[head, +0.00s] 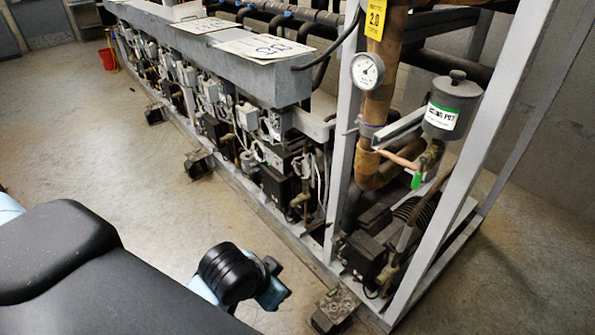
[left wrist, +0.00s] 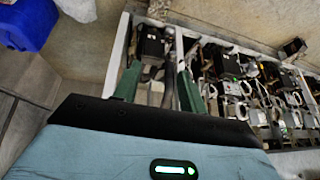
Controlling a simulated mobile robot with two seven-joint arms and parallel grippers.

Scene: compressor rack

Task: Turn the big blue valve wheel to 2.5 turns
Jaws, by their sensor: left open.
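I see no big blue valve wheel in either view. My left gripper (left wrist: 158,75) shows in the left wrist view, with its two green fingers apart and nothing between them. Beyond the fingers are a white frame and dark parts of the compressor rack (left wrist: 235,75). In the head view the rack's end frame (head: 345,140) stands right of centre. Part of my own arm shows at the bottom of that view, but I cannot make out gripper fingers there. My right gripper is in neither view.
A gauge (head: 367,70), a yellow tag (head: 376,18), a grey pot (head: 452,105) and a small green handle (head: 417,180) sit at the rack's end. A red bucket (head: 107,59) stands far left. A blue object (left wrist: 25,22) shows in the wrist view. Floor left of the rack is mostly clear.

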